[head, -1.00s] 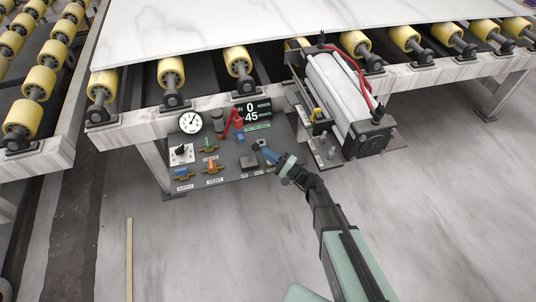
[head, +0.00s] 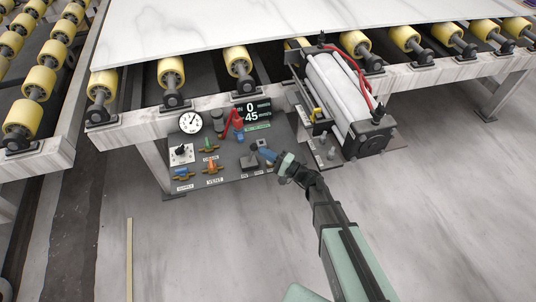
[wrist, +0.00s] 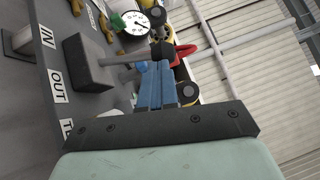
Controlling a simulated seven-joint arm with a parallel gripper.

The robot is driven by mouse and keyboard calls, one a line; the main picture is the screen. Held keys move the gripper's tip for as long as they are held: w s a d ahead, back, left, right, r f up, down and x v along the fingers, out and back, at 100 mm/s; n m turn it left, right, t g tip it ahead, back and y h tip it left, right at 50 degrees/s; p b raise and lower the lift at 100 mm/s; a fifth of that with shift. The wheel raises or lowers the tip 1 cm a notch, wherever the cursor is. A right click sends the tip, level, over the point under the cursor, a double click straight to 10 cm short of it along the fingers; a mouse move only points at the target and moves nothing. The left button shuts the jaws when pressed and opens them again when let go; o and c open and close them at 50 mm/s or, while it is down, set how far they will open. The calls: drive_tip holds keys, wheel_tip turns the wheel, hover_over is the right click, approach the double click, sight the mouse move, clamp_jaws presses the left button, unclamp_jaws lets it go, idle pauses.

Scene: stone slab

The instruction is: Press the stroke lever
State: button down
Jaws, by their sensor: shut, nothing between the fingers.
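The stroke lever (wrist: 135,58) has a grey shaft with a dark knob and rises from a grey block beside IN and OUT labels in the wrist view. In the head view its block (head: 250,162) sits near the right end of the control panel (head: 228,170). My gripper (head: 266,154) is right beside the lever, low over the panel. Its blue fingers (wrist: 155,75) are shut with nothing between them, and their tips are close to the knob. I cannot tell whether they touch it.
The panel also carries a round gauge (head: 190,122), a red lever (head: 238,119), an orange valve handle (head: 212,167) and a display (head: 255,111). A cylinder unit (head: 338,92) stands right of it. A slab (head: 220,30) on yellow rollers lies behind.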

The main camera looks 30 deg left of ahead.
sight(254, 146)
drive_tip(key=shift+s+a+r+n+h, duration=0.7)
drive_tip(key=shift+s+r+n+h, duration=0.1)
drive_tip(key=shift+n+h, duration=0.15)
drive_tip(key=shift+s+a+r+n+h, duration=0.2)
drive_tip(key=shift+s+a+n+h, duration=0.35)
drive_tip(key=shift+s+a, duration=0.1)
drive_tip(key=shift+s+a+r+n+h, duration=0.15)
drive_tip(key=shift+s+a+n+h, duration=0.4)
drive_tip(key=shift+a, duration=0.1)
drive_tip(key=w+d, duration=0.1)
drive_tip(key=w+d+r, duration=0.1)
drive_tip(key=shift+w+d+r, duration=0.2)
drive_tip(key=shift+w+d, duration=0.15)
drive_tip(key=shift+w, duration=0.05)
drive_tip(key=r+v, duration=0.1)
drive_tip(key=v, duration=1.9)
drive_tip(key=shift+s+a+m, duration=0.1)
drive_tip(key=shift+a+m, duration=0.05)
drive_tip(key=shift+m, duration=0.2)
